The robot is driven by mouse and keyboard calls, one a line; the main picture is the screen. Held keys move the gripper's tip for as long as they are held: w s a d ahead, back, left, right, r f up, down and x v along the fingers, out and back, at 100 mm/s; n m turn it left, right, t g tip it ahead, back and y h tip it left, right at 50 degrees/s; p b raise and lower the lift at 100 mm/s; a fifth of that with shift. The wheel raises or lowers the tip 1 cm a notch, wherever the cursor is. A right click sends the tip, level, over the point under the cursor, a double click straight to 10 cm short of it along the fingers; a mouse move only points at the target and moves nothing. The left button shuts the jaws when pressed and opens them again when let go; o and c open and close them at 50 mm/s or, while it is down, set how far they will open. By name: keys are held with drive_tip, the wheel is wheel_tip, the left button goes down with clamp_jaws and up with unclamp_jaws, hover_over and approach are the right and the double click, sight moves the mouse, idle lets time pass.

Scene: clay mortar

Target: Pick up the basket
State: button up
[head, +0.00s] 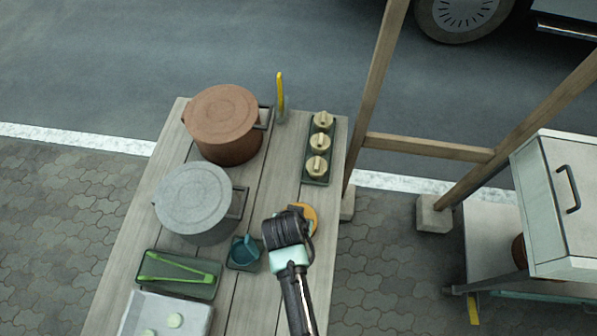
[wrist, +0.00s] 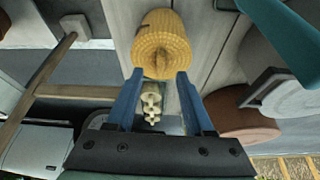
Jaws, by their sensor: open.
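The basket (wrist: 160,45) is yellow and woven, with a rounded end facing the wrist camera. In the head view, only part of the basket (head: 312,218) shows as an orange-yellow edge at the right side of the table, and my arm hides the rest. My gripper (wrist: 160,76) is open, with its two blue fingers pointing toward the basket. In the wrist view the fingertips overlap the basket's lower edge, one on each side. I cannot tell whether they touch it. In the head view the fingertips are hidden under the wrist.
The plank table (head: 265,195) holds a brown pot (head: 225,115), a grey pot (head: 195,195), a teal cup (head: 244,249), a green tray with tongs (head: 180,274), a tray of cream pieces (head: 319,145) and an upright yellow-handled thing (head: 281,92). A wooden post (head: 375,85) stands just right.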

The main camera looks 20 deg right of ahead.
drive_tip(key=shift+w+x, duration=0.2)
drive_tip(key=shift+x, duration=2)
drive_tip(key=shift+r, duration=0.1)
clamp_jaws()
